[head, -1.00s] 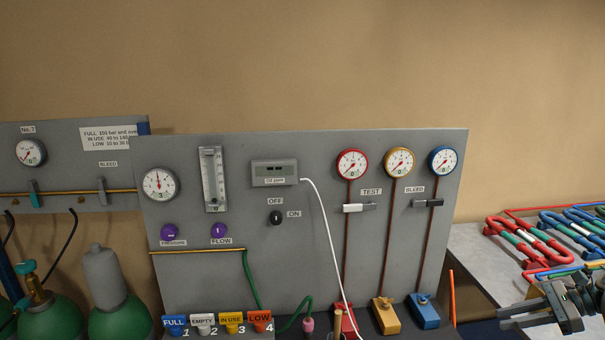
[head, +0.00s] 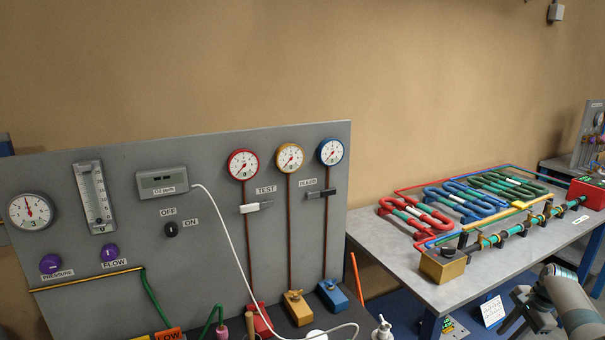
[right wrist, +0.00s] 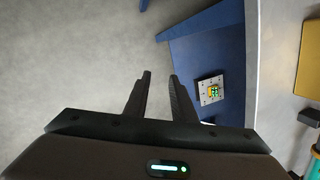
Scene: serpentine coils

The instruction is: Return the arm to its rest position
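My right arm (head: 570,300) comes in at the lower right of the head view. Its gripper (head: 518,312) hangs in front of the coil table's front edge, low and clear of the coils. In the right wrist view the two dark fingers (right wrist: 161,76) stand apart with nothing between them. Grey floor and a blue surface show beyond the fingertips. My left gripper is out of view.
A grey table (head: 395,262) carries red coils (head: 415,218), blue coils (head: 470,203), green coils (head: 510,185), a pipe row and a brass block (head: 442,265). A grey gauge panel (head: 110,150) stands at left.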

